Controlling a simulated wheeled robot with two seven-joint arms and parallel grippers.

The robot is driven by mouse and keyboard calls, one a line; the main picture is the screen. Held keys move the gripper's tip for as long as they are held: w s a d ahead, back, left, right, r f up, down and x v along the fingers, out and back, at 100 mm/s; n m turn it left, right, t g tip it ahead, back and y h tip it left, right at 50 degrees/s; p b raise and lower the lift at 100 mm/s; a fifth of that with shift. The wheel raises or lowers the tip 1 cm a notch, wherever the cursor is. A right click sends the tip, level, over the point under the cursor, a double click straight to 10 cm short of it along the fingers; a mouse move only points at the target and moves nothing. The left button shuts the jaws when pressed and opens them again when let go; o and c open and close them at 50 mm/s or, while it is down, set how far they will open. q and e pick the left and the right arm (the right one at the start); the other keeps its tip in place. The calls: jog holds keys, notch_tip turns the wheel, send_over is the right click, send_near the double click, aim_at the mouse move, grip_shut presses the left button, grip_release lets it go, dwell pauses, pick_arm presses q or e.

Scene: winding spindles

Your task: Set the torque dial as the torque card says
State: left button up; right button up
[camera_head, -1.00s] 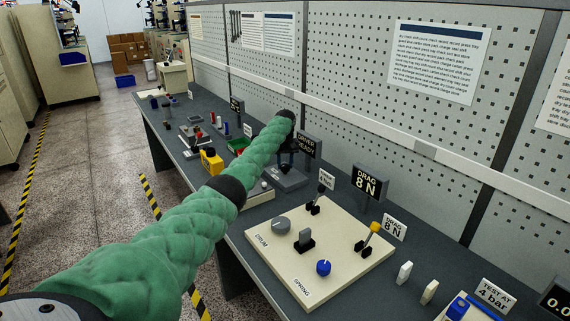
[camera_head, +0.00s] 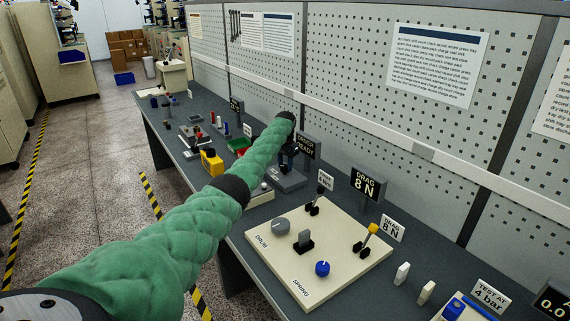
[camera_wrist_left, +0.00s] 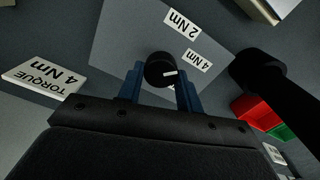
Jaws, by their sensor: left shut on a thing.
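The torque dial (camera_wrist_left: 157,66) is a round black knob with a white pointer mark, in the left wrist view. My left gripper (camera_wrist_left: 160,82) has its blue fingers on either side of the dial and is shut on it. The white mark points right, a little below the 4 Nm label (camera_wrist_left: 193,61); a 2 Nm label (camera_wrist_left: 181,25) lies further up on the grey panel (camera_wrist_left: 115,40). The torque card (camera_wrist_left: 43,75), at the left, reads TORQUE 4 Nm. In the head view my green left arm hides most of this gripper (camera_head: 287,158). My right gripper is out of view.
A black post-like part (camera_wrist_left: 258,68) stands right of the dial, with red (camera_wrist_left: 252,110) and green bins beyond. Nearer on the bench is a cream panel (camera_head: 340,262) with knobs and levers.

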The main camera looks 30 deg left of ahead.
aim_at(285, 165)
pick_arm(q)
jog(key=shift+r+m, duration=0.1)
jog(key=shift+m, duration=1.1)
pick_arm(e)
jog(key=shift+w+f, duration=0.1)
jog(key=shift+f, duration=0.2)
pick_arm(q)
jog(key=o, duration=1)
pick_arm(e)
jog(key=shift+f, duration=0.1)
pick_arm(q)
jog(key=shift+r, duration=0.2)
notch_tip(285, 165, up, 7)
jog(key=shift+r+b, duration=0.2)
jog(key=shift+b, duration=0.9)
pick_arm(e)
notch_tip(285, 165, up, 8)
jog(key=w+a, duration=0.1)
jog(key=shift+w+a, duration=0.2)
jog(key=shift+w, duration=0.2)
pick_arm(q)
jog(key=shift+f, duration=0.1)
